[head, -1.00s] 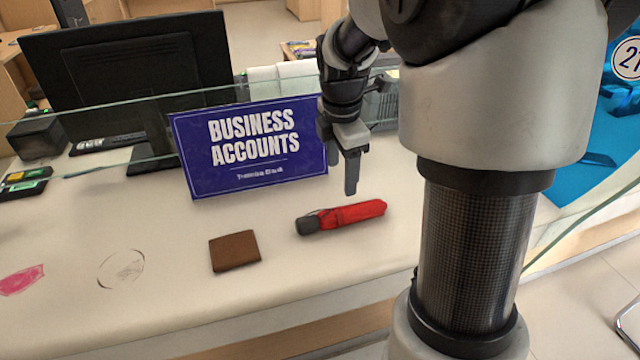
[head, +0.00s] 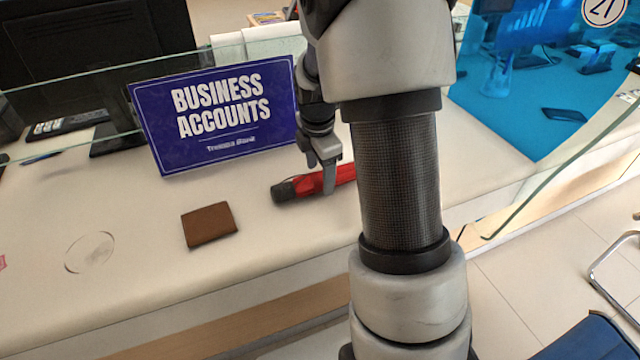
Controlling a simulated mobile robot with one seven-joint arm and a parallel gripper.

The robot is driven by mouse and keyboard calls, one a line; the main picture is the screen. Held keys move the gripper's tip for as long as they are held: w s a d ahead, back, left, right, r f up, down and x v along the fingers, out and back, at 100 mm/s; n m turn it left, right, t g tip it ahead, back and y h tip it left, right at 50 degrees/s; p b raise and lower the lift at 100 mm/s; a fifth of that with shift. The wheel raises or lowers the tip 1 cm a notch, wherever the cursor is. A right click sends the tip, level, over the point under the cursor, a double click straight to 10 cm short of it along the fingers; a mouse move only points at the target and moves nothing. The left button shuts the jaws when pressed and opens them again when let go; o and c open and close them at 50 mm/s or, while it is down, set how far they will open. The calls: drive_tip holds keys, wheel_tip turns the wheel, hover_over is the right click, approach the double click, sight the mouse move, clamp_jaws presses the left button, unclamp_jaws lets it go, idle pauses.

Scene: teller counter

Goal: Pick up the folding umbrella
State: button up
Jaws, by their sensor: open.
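The folding umbrella (head: 304,185) lies on the counter, red with a dark grey handle end to the left. Its right end is hidden behind my arm. My gripper (head: 327,190) points down at the umbrella, with its fingertips in front of or around the red body near the middle. I cannot tell whether the fingers touch it. The gripper is open.
A brown wallet (head: 210,225) lies to the left of the umbrella. A blue "Business Accounts" sign (head: 215,115) stands behind it, by a glass screen (head: 60,85). The counter (head: 130,300) is clear in front. A blue chair (head: 590,340) is at lower right.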

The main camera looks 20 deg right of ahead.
drive_tip(key=shift+w+f, duration=0.1)
drive_tip(key=shift+f, duration=0.45)
drive_tip(key=c, duration=1.3)
drive_tip(key=shift+r, duration=0.1)
drive_tip(key=shift+c, duration=0.2)
